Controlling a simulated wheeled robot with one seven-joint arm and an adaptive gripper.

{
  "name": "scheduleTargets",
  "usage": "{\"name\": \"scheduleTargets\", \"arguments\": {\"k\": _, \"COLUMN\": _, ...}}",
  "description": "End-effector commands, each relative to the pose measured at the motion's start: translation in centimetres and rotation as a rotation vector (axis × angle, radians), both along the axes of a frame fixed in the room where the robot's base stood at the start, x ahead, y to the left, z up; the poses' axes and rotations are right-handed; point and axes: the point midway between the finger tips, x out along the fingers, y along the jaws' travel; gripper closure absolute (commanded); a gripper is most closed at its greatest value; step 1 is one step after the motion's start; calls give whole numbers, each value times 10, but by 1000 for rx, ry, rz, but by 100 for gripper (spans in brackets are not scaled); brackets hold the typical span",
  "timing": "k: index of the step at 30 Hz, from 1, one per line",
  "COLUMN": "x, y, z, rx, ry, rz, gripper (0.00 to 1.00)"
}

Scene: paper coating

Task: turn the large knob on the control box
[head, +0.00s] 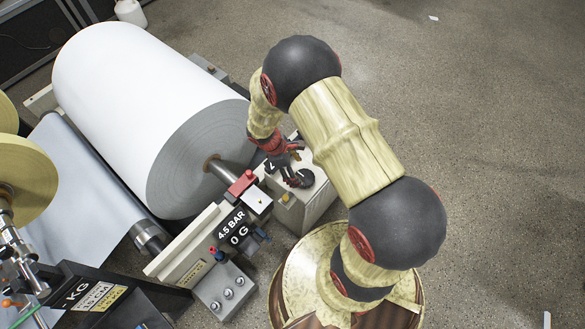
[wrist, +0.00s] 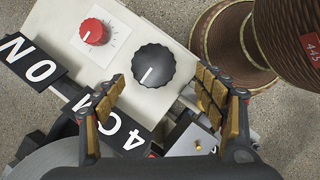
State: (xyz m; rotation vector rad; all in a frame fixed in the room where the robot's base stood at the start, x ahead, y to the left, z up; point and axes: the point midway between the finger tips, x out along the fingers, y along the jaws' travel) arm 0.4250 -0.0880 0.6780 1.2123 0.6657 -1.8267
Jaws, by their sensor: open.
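The control box (wrist: 129,24) is a pale box with a large black knob (wrist: 153,66) on its top face. The knob has a white pointer line aimed toward the lower left in the wrist view. A smaller red knob (wrist: 93,31) sits to its left on a white dial plate. My gripper (wrist: 158,92) is open, its gold-padded fingers spread on either side of and just short of the black knob in the picture. I cannot tell its height over the knob. In the head view the box (head: 312,203) is partly hidden by my arm and gripper (head: 290,170).
A big white paper roll (head: 125,95) stands left of the box. A metal bracket with a red block (head: 241,183) and a "4.5 BAR" label is close beside it. Black number plates (wrist: 28,64) lie along the box's edge. Open floor (head: 480,110) lies to the right.

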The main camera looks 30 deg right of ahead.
Motion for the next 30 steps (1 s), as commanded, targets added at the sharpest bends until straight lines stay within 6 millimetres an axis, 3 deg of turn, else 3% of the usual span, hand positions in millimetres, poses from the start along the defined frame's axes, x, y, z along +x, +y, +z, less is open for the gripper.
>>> {"name": "scheduleTargets", "arguments": {"k": 1, "x": 11, "y": -1, "z": 3, "rx": 4, "ry": -10, "rz": 45, "gripper": 24}}
{"name": "scheduleTargets", "arguments": {"k": 7, "x": 11, "y": -2, "z": -2, "rx": 19, "ry": 8, "rz": 112, "gripper": 23}}
{"name": "scheduleTargets", "arguments": {"k": 21, "x": 0, "y": -24, "z": -62, "rx": 19, "ry": 8, "rz": 110, "gripper": 23}}
{"name": "scheduleTargets", "arguments": {"k": 30, "x": -1, "y": -28, "z": -69, "rx": 18, "ry": 6, "rz": 110, "gripper": 23}}
